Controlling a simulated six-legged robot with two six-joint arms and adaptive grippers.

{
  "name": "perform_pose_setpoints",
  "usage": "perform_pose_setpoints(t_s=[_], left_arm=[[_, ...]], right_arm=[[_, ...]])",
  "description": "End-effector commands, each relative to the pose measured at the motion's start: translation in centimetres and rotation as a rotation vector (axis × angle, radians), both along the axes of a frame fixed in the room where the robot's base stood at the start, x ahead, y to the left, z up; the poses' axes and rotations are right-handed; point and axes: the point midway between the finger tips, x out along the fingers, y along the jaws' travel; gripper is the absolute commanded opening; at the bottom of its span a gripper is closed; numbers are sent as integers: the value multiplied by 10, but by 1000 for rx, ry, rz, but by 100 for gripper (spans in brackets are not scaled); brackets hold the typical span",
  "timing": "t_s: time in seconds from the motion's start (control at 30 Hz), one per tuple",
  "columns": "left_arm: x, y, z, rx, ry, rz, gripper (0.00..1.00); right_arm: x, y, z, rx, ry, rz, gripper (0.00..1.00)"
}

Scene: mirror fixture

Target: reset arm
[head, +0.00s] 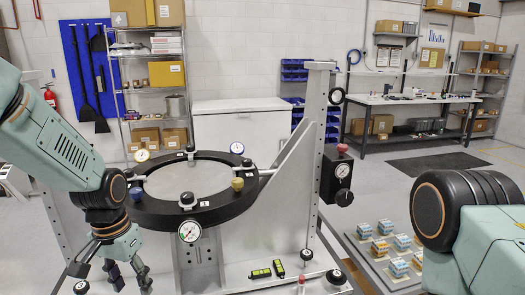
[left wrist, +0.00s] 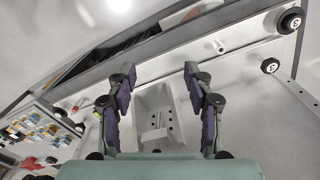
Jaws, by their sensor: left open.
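My left gripper (head: 112,280) hangs at the lower left of the head view, beside the mirror fixture's ring. In the left wrist view its two purple-padded fingers (left wrist: 157,92) stand apart with nothing between them. The mirror fixture's black ring (head: 190,215) surrounds a grey round disc (head: 190,180), with gauges and coloured knobs around it. My right arm shows at the right edge of the head view; its gripper is out of the picture.
A grey upright post (head: 318,130) with a red-knobbed gauge block (head: 336,180) stands right of the ring. Two green-and-black levels (head: 261,273) lie on the fixture base. A tray with several small boxes (head: 384,246) lies at lower right. Shelves and a workbench (head: 410,99) stand behind.

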Motion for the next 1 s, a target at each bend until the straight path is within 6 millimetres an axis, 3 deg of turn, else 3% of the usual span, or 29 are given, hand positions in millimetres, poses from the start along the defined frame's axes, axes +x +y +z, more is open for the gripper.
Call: perform_pose_setpoints(t_s=[0.03,0.1,0.27,0.4,0.5,0.6,0.73,0.9,1.0], left_arm=[[-14,-5,-47,-4,14,7,52],[-29,-11,-91,-10,17,22,52],[-75,-24,-185,-19,20,62,52],[-125,-33,-260,-20,25,101,52],[-163,-37,-305,-17,27,133,52],[-204,-40,-344,-9,29,161,52],[-253,-41,-381,5,28,194,52],[-293,-40,-403,22,20,222,52],[-303,-40,-406,25,14,229,52]], right_arm=[[0,0,-21,0,0,0,52],[0,0,-35,0,0,0,52],[0,0,-67,0,0,0,52],[0,0,-97,0,1,0,52],[0,0,-118,0,1,0,52],[0,0,-138,0,1,0,52],[0,0,-162,0,1,0,52],[0,0,-181,0,1,0,52],[0,0,-185,0,0,0,52]])
